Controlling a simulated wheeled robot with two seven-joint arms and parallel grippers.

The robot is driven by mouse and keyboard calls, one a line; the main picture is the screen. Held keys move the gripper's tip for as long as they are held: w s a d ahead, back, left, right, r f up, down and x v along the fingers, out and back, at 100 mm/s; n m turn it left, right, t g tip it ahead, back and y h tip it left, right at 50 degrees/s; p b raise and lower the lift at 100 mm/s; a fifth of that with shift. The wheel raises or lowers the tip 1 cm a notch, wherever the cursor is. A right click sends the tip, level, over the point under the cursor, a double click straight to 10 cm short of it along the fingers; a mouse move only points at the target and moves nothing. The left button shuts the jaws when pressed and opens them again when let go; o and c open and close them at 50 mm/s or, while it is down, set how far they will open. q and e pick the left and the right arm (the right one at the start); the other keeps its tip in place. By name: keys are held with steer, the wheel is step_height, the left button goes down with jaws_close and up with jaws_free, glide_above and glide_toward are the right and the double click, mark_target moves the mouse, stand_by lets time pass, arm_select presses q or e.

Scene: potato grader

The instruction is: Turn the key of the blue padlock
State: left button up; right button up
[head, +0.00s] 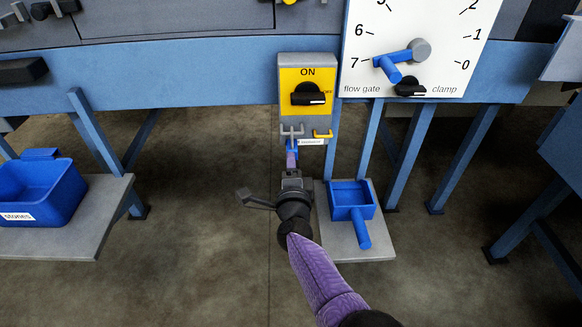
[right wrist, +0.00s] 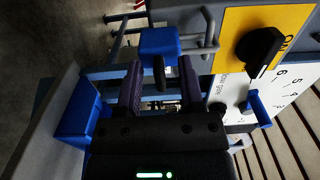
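The blue padlock (head: 292,148) hangs from the grey hasp under the yellow switch box in the head view, partly hidden by my right gripper. In the right wrist view the blue padlock (right wrist: 160,42) sits just beyond the fingertips, with its shackle through the grey hasp (right wrist: 208,35). A thin dark piece, seemingly the key (right wrist: 159,75), sticks out of the padlock towards my gripper. My right gripper (head: 291,164) is below the padlock. In the right wrist view its purple fingers (right wrist: 160,78) are apart, one on each side of the key, with gaps visible. My left gripper is out of view.
The yellow switch box (head: 289,72) with a black ON knob is above. A white dial plate (head: 432,78) with a blue pointer is to its right. A blue scoop (head: 350,200) lies on a grey shelf (head: 384,248) beside my right arm. A blue bin (head: 40,190) stands left.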

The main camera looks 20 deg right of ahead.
arm_select(q)
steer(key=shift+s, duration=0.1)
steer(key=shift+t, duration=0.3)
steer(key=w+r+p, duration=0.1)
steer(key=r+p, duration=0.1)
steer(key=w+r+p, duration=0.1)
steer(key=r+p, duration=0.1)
steer(key=p, duration=0.1)
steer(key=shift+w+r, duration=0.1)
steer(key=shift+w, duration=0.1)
arm_select(e)
steer(key=v, duration=1)
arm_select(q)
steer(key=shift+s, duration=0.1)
